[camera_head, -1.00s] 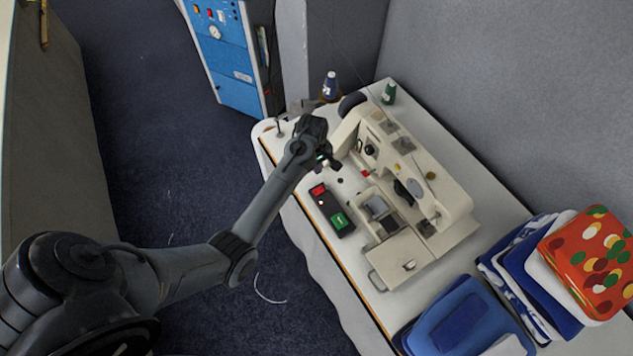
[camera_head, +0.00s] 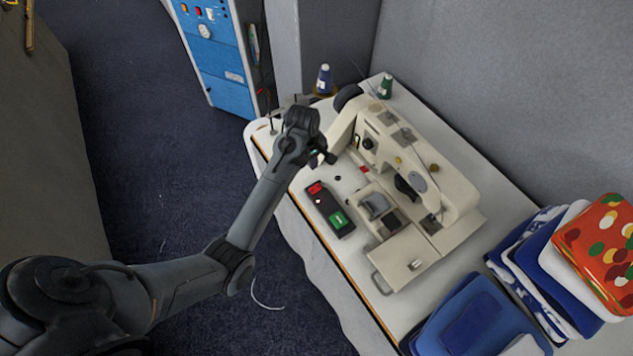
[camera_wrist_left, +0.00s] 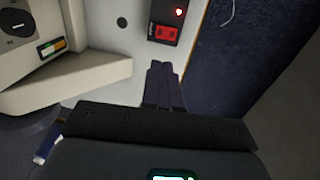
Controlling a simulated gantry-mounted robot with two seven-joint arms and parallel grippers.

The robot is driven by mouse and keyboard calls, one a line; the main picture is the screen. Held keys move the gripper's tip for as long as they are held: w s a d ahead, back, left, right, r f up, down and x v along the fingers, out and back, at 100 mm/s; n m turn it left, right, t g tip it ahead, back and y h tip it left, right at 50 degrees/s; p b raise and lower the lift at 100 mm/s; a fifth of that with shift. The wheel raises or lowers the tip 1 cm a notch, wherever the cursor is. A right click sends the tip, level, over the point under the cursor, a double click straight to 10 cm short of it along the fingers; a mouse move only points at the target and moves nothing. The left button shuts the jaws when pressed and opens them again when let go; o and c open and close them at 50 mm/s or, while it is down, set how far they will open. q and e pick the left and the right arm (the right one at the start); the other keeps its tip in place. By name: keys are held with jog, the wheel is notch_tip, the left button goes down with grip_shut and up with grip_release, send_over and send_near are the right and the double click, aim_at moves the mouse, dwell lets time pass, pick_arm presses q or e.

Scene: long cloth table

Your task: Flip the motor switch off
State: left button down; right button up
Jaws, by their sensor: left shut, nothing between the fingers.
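The motor switch is a dark box (camera_head: 329,211) with a red button and a green button, lying near the table's front edge beside the sewing machine (camera_head: 410,180). Its red button (camera_head: 315,188) is at the end nearer my left gripper (camera_head: 326,158). My right gripper is not seen.
Folded cloths (camera_head: 595,245) and a blue tray-like item (camera_head: 475,320) lie at the table's right end. A blue cabinet (camera_head: 220,60) stands beyond. Bare tabletop (camera_head: 345,185) lies between switch and machine.

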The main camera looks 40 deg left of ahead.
aim_at(317, 186)
pick_arm(q)
jog(key=f, duration=0.4)
jog(key=w+f, duration=0.1)
jog(key=f, duration=0.8)
jog(key=shift+w+d+f, duration=0.25)
jog(key=shift+w, duration=0.05)
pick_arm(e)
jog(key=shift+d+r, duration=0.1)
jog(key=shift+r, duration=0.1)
